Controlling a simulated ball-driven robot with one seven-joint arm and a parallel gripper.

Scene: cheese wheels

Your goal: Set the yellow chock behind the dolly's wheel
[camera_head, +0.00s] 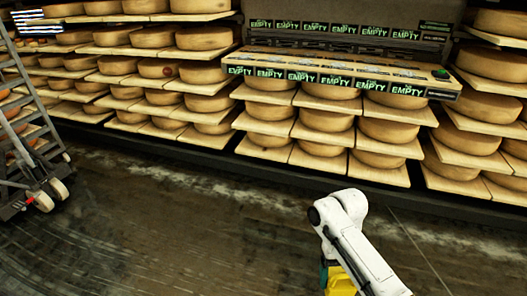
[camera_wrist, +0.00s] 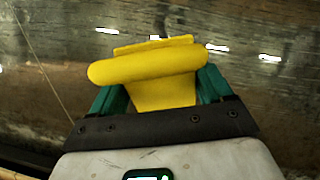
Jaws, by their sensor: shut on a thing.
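A yellow chock (camera_wrist: 150,68) sits between the green fingers of my gripper (camera_wrist: 158,92) in the wrist view, and my gripper is shut on it. In the head view the yellow chock (camera_head: 341,281) shows at the bottom, partly hidden by my white arm. The dolly (camera_head: 22,125) stands at the left edge of the head view, cut off by the frame. Its light-coloured wheels (camera_head: 44,201) rest on the floor, well apart from the chock. The far side of the dolly is out of view.
Shelves (camera_head: 325,130) loaded with several cheese wheels on boards run along the back. A panel with rows of "EMPTY" labels (camera_head: 340,77) juts out above the middle shelves. The dark, wet-looking floor (camera_head: 180,225) is clear between the dolly and my arm.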

